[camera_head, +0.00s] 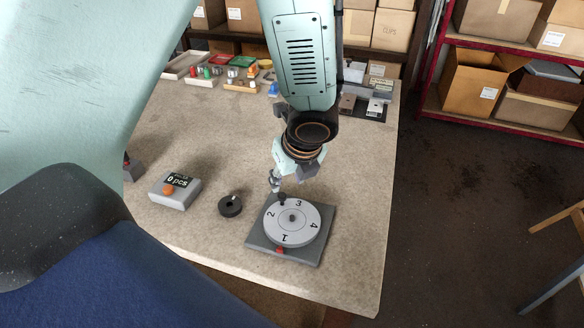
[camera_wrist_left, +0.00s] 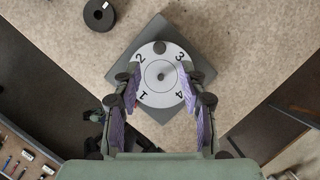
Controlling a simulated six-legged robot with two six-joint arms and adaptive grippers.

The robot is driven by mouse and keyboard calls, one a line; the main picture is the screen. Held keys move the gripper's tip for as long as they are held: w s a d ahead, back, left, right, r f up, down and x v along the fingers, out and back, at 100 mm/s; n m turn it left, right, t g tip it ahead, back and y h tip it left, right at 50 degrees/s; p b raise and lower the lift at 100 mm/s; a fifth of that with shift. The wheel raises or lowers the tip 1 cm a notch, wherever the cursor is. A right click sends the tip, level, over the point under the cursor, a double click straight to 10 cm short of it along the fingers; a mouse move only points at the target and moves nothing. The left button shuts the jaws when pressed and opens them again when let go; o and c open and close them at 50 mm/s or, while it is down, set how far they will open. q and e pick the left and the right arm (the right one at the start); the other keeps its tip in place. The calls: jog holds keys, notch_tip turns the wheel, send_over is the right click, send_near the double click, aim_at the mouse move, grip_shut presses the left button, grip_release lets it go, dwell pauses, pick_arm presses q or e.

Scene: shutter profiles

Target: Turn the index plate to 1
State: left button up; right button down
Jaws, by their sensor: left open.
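The index plate (camera_head: 306,232) is a light grey disc with the numerals 1 to 4, a central hub and a dark peg (camera_head: 282,198) between 2 and 3. It sits on a dark grey square base (camera_head: 258,242). A red marker (camera_head: 279,250) is on the base's front side, close to numeral 1. In the left wrist view the disc (camera_wrist_left: 165,92) and peg (camera_wrist_left: 160,47) lie between and beyond the finger tips. My left gripper (camera_head: 288,180) is open and empty above the plate's far side; its fingers also show in the wrist view (camera_wrist_left: 160,74). My right gripper is out of view.
A black ring (camera_head: 230,207) and a grey counter box (camera_head: 175,190) reading "0 pcs" stand left of the base. Trays of small parts (camera_head: 240,84) lie at the table's back. The table's right edge is near; shelves with boxes stand beyond.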

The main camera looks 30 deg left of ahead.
pick_arm(q)
jog(key=shift+v, duration=2.05)
